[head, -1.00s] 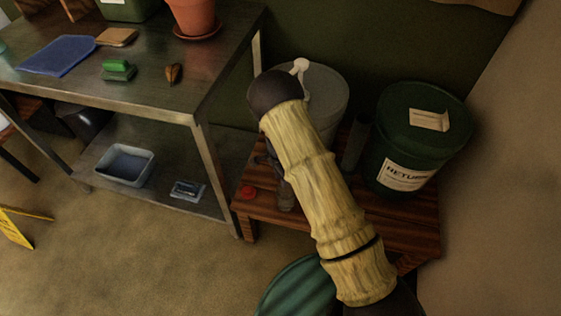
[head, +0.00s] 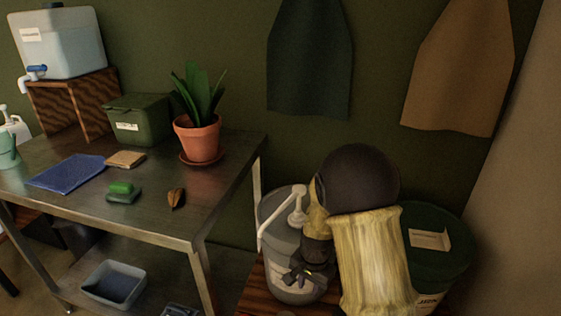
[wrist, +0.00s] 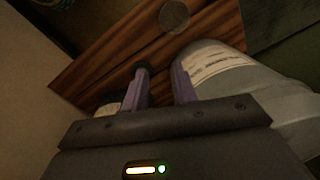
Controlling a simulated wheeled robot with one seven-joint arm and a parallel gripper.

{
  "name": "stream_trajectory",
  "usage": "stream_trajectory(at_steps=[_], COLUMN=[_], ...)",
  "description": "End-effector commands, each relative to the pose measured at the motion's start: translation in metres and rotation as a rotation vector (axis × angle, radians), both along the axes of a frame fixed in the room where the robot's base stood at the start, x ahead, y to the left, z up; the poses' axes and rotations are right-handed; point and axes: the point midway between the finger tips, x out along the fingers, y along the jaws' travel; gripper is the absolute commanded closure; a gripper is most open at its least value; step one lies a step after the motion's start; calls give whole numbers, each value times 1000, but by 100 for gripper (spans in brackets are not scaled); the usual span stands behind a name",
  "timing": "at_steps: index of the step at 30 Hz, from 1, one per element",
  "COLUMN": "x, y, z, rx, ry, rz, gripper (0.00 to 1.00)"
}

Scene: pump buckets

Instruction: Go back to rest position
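My gripper (head: 306,274) hangs in front of the grey pump bucket (head: 274,226) in the head view, below my bent arm. In the wrist view the two fingers of my gripper (wrist: 162,78) stand apart with nothing between them, so it is open and empty. The grey bucket (wrist: 225,85) with its printed label is just right of the fingers; whether they touch cannot be told. The white pump (head: 298,206) rises from its lid. The green lidded bucket (head: 437,245) is right of my arm, which partly hides it.
Both buckets stand on a low wooden stand (head: 254,294); a round disc (wrist: 174,15) lies on it in the wrist view. A metal table (head: 150,213) at left holds a potted plant (head: 199,140), green box, blue cloth and sponge. Two aprons hang on the wall behind.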

Motion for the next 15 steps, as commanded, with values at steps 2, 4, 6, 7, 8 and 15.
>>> stream_trajectory(at_steps=[2, 4, 6, 7, 8, 15], x=[-14, -27, -41, -47, -54, -99], y=[-12, -22, -31, -35, -38, -60], z=[23, 40, 55, 61, 67, 99], rx=[0, -4, -11, -16, -21, -67], ry=[-27, -47, -67, -77, -86, -144], rz=[64, 126, 189, 218, 245, 432], gripper=[72, 72, 72, 72, 72, 72])
